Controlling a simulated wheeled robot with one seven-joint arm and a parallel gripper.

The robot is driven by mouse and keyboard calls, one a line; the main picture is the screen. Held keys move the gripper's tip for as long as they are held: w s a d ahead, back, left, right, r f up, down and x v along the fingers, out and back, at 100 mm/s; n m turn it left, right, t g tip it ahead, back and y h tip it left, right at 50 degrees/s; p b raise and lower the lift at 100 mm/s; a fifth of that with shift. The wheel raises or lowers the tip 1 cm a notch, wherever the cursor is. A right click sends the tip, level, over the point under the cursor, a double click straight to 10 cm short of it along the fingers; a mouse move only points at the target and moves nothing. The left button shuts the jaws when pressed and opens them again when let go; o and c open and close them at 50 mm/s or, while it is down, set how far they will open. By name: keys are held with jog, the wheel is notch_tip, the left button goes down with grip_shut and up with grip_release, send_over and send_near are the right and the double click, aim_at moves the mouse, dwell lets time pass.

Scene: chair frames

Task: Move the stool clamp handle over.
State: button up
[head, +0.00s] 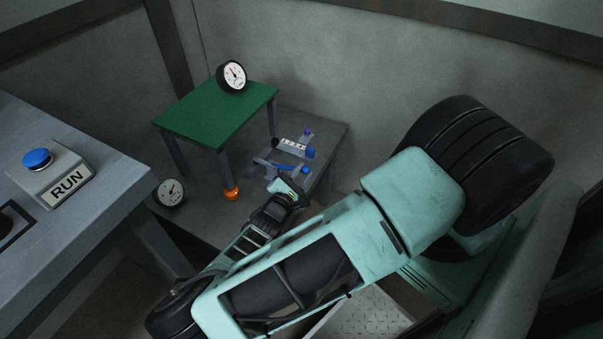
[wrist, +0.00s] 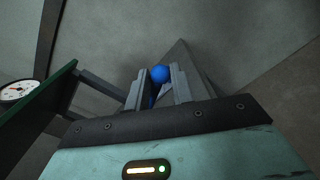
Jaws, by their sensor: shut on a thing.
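The handle's bar (head: 286,168) shows blue between the fingers in the head view. What the handle joins to is mostly hidden by my gripper.
A labelled small fixture (head: 293,143) with purple and blue knobs lies just behind. One gauge (head: 231,76) stands on the stool, another (head: 169,193) below left. An orange piece (head: 232,194) is at a stool leg's foot. A bench with a RUN button box (head: 50,178) is left.

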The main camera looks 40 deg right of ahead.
jog(key=shift+f, duration=0.15)
jog(key=shift+s+f+b, duration=0.2)
jog(key=shift+f+b, duration=0.15)
jog(key=shift+f, duration=0.15)
jog(key=o, duration=0.8)
jog(key=shift+o, duration=0.2)
jog(key=b+v, duration=0.1)
jog(key=v, duration=1.6)
jog(key=shift+a+r, duration=0.1)
jog(key=shift+a, duration=0.05)
